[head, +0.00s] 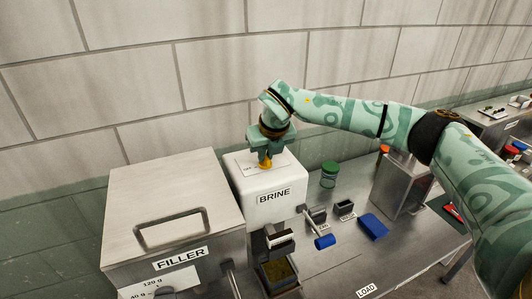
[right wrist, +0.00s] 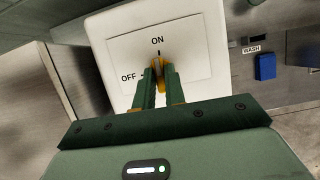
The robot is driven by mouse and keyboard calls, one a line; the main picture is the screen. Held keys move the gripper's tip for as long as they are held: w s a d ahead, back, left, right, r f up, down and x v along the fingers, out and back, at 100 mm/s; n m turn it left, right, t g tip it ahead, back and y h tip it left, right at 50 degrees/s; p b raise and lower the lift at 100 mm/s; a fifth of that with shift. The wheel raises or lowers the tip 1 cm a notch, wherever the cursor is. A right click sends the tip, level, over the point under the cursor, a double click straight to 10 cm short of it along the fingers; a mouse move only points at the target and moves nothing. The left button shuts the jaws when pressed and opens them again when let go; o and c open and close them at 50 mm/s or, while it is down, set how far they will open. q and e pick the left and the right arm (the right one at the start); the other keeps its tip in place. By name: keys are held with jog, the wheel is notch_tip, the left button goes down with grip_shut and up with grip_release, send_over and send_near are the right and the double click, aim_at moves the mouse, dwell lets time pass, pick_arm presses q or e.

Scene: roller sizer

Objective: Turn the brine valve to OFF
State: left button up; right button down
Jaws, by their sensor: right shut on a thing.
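The white BRINE box (head: 268,197) stands right of the FILLER machine in the head view. The yellow brine valve handle (head: 265,163) is on its top. In the right wrist view, the valve handle (right wrist: 157,75) sits on a plate with ON marked at the top and OFF at the left. The handle appears to point toward ON. My right gripper (head: 264,158) comes down from above and is shut on the handle; its fingers (right wrist: 159,82) lie on both sides and hide part of it. My left gripper is not in view.
The steel FILLER (head: 165,200) is close on the left. A jar with a green lid (head: 329,172), a blue block (head: 373,226) and a blue-handled lever (head: 324,241) are to the right. A tiled wall (head: 220,70) is behind.

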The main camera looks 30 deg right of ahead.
jog(key=n+y, duration=0.1)
jog(key=n, duration=0.1)
jog(key=n+p, duration=0.1)
jog(key=n, duration=0.1)
jog(key=shift+d+r+n+y, duration=0.15)
jog(key=shift+d+n+y, duration=0.05)
jog(key=shift+n+y, duration=0.2)
jog(key=n+p, duration=0.1)
jog(key=n, duration=0.1)
jog(key=n+g+y, duration=0.1)
jog(key=n, duration=0.1)
jog(key=shift+w+n+y+p, duration=0.15)
jog(key=shift+n+y+p, duration=0.15)
jog(key=shift+p, duration=0.1)
jog(key=n+g, duration=0.1)
jog(key=n, duration=0.1)
jog(key=shift+d+n+y+p, duration=0.1)
jog(key=shift+n+y+p, duration=0.2)
jog(key=shift+y+p, duration=0.1)
jog(key=n, duration=0.2)
jog(key=shift+w+n+g, duration=0.1)
jog(key=shift+n+g, duration=0.2)
jog(key=shift+g, duration=0.1)
jog(key=shift+w+n+g+y, duration=0.1)
jog(key=shift+n+g+y, duration=0.35)
jog(key=shift+n, duration=0.85)
jog(key=c, duration=1.5)
grip_release()
jog(key=shift+o, duration=0.2)
jog(key=shift+d, duration=0.1)
